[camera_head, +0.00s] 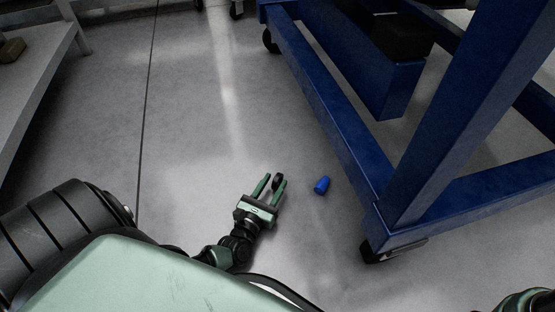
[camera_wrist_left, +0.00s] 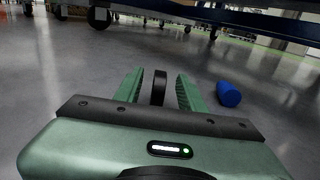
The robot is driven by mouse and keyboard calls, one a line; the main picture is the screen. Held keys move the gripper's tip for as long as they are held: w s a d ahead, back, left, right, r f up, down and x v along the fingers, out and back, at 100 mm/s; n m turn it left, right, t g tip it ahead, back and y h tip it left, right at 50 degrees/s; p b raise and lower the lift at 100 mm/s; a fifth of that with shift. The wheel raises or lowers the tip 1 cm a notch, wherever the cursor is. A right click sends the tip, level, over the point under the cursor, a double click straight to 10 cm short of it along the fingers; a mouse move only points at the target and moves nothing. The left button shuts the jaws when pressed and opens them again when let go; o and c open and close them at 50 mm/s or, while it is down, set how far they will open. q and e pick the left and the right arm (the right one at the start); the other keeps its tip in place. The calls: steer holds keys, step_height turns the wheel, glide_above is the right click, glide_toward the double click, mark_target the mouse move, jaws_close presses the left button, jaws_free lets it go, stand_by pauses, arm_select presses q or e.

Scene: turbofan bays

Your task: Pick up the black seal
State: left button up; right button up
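The black seal (camera_head: 276,182) is a small dark ring near the floor, between the fingertips of my left gripper (camera_head: 273,183). In the left wrist view the seal (camera_wrist_left: 159,88) stands upright on edge between the two green fingers of the left gripper (camera_wrist_left: 160,90). A gap shows on both sides of it, so the fingers are open around it and not closed on it. Part of my right arm (camera_head: 528,301) shows at the lower right corner of the head view; its gripper is out of the picture.
A blue cylinder (camera_head: 322,185) lies on the floor just right of the left gripper; it also shows in the left wrist view (camera_wrist_left: 228,94). A blue wheeled frame (camera_head: 340,130) stands to the right. A grey table (camera_head: 35,75) is at the upper left. The floor (camera_head: 185,110) between is clear.

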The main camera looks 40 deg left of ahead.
mark_target(279, 175)
arm_select(q)
steer(key=w, duration=0.1)
steer(key=w+b, duration=0.1)
steer(key=w, duration=0.1)
steer(key=w+b, duration=0.1)
steer(key=w, duration=0.1)
steer(key=shift+w+a, duration=0.1)
steer(key=shift+a, duration=0.3)
steer(key=shift+w+b, duration=0.3)
jaws_close()
